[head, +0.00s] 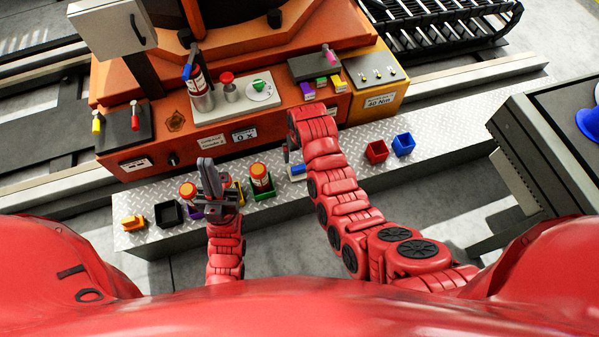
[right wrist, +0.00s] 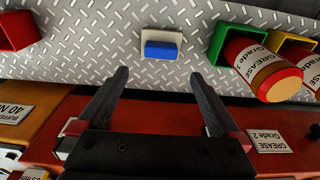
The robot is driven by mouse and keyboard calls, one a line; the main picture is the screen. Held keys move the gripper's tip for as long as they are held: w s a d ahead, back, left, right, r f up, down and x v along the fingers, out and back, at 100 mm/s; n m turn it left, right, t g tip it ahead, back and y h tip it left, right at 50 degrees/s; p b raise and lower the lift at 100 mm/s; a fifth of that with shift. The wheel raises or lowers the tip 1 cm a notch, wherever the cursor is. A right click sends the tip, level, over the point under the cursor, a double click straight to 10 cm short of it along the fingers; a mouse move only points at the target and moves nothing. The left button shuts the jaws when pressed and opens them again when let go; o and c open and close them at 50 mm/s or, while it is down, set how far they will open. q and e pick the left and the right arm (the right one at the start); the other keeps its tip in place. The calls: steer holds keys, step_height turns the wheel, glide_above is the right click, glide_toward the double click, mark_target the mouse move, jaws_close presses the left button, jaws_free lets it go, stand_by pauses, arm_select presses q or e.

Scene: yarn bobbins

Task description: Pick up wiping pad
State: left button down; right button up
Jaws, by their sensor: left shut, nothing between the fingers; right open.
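The wiping pad, a small white block with a blue part, lies on the metal tread plate in the right wrist view (right wrist: 161,48). In the head view the pad (head: 297,171) shows partly, beside my right forearm. My right gripper (right wrist: 159,75) is open and empty, with the pad just beyond and between its fingertips, not touching. In the head view the right gripper is mostly hidden behind its own arm. My left gripper (head: 206,165) is shut and empty, upright over the bins at the left of the plate.
A grease cartridge (head: 261,172) stands in a green bin right of my left gripper; another cartridge (head: 188,191) is left of it. A red bin (head: 376,152) and blue bin (head: 403,145) stand to the right. The orange machine (head: 285,122) borders the tread plate (head: 335,160).

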mark_target(299, 167)
steer(key=f, duration=0.3)
steer(key=f+b, duration=0.1)
steer(key=f, duration=0.1)
steer(key=shift+w+a, duration=0.1)
steer(key=shift+w, duration=0.2)
steer(key=shift+a+f+b, duration=0.1)
steer(key=shift+f+b, duration=1)
steer(key=shift+f, duration=1.55)
steer(key=c, duration=1.3)
steer(key=shift+r, duration=0.15)
steer(key=shift+c, duration=0.2)
steer(key=shift+r, duration=0.25)
steer(key=r+p, duration=0.1)
steer(key=s+r+p, duration=0.1)
steer(key=r, duration=0.1)
steer(key=s+r+p, duration=0.1)
steer(key=s+p, duration=0.2)
steer(key=s, duration=1.2)
steer(key=shift+d+r+p, duration=0.15)
steer(key=shift+d+p, duration=0.15)
steer(key=shift+d, duration=0.1)
